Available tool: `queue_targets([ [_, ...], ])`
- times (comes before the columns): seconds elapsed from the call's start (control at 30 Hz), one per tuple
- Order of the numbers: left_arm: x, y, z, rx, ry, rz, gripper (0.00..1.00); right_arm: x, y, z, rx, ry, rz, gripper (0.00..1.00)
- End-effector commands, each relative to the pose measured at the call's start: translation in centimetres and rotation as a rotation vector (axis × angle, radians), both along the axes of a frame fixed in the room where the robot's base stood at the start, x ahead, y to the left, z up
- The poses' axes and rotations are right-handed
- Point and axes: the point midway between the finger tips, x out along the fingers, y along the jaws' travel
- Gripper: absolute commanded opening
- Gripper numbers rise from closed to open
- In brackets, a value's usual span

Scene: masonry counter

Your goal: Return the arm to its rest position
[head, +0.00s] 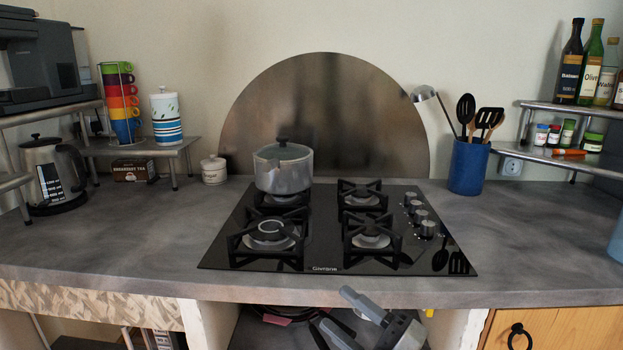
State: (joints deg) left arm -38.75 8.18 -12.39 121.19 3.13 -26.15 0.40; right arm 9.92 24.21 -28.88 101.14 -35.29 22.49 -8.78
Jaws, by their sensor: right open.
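My right gripper (336,309) shows at the bottom of the head view, in front of the counter's front edge and over the open shelf space below. Its two grey fingers point up and to the left and stand apart, with nothing seen between them. Only the gripper and a bit of its wrist show; the rest of the right arm is out of the picture. My left gripper is not in the picture.
The grey counter (135,235) carries a black gas hob (325,245) with a lidded pot (283,170) at its back left. A kettle (52,172) stands left, a blue utensil holder (468,168) right.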

Motion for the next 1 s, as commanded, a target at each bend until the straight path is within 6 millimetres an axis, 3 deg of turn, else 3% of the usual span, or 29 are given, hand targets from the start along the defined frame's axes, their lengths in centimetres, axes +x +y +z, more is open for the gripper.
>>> queue_targets([
  [0.17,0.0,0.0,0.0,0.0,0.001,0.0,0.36,-3.6,-4.2,-8.5,0.38,0.592,-0.28,0.54],
  [0.3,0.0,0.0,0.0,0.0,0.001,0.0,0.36,-9.1,-7.1,-15.6,0.596,1.021,-0.478,0.54],
  [0.4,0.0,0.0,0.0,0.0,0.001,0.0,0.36,-13.0,-8.2,-19.0,0.691,1.24,-0.576,0.54],
  [0.5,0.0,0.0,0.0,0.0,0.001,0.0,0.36,-15.8,-8.6,-20.9,0.747,1.38,-0.635,0.54],
  [0.6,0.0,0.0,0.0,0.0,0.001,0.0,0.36,-17.3,-8.8,-21.8,0.774,1.45,-0.665,0.54],
  [0.87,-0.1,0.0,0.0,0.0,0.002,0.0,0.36,-17.6,-8.8,-22.0,0.778,1.466,-0.671,0.54],
  [1.0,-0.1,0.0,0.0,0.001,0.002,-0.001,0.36,-17.6,-8.8,-22.0,0.777,1.465,-0.671,0.15],
])
